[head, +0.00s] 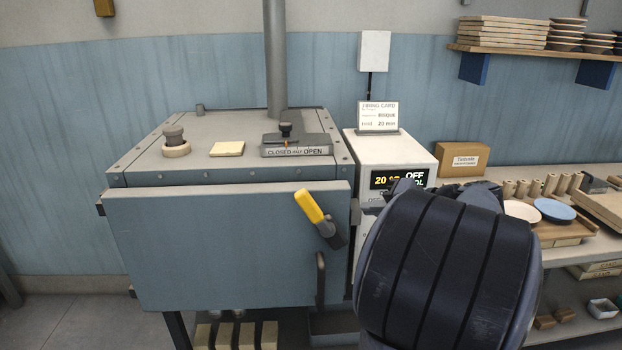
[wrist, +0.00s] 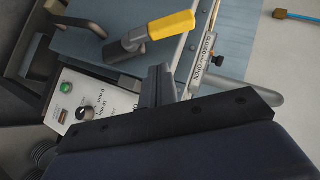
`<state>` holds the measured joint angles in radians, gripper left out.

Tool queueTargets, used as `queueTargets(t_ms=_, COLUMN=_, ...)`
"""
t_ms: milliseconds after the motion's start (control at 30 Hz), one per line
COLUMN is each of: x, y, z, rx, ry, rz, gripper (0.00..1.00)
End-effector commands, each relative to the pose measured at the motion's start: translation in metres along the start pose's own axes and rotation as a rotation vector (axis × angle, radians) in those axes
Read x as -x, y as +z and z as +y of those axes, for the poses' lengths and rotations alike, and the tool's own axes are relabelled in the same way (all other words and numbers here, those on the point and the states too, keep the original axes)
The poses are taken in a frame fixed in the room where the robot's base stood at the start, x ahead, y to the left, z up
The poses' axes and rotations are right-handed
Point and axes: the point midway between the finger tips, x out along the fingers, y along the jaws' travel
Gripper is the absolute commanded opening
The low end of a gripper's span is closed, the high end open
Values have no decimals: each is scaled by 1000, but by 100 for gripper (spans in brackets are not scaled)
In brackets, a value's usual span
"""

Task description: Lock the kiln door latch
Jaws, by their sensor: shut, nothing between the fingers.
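The kiln door (head: 200,245) is a grey-blue panel at the front of the kiln; it looks shut or nearly shut. The latch (head: 310,207) has a yellow grip on a dark pivot at the door's right edge, and its grip tilts up and to the left. In the wrist view the latch's yellow grip (wrist: 172,25) lies just above my gripper (wrist: 158,72). My gripper's fingers are together and empty, apart from the latch. In the head view my dark arm hides most of the gripper.
A dark door handle (head: 320,279) stands below the latch. The controller box (head: 390,150) with a lit display is to the right of the kiln. A damper slider marked CLOSED, HALF, OPEN (head: 295,150) sits on top. Shelves with pottery (head: 550,211) stand at right.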

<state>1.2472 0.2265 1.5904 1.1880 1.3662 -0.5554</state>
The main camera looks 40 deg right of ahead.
Motion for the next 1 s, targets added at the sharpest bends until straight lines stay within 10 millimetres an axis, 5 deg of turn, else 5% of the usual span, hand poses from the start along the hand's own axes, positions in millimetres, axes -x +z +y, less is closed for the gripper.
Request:
queueTargets(t_ms=200, x=23, y=-23, z=-10, rx=6, ry=-25, rz=55, gripper=0)
queueTargets(t_ms=633, x=21, y=-24, z=-10, rx=7, ry=-28, rz=56, gripper=0)
queueTargets(t_ms=1000, x=-40, y=-26, z=-14, rx=5, ry=-30, rz=49, gripper=0)
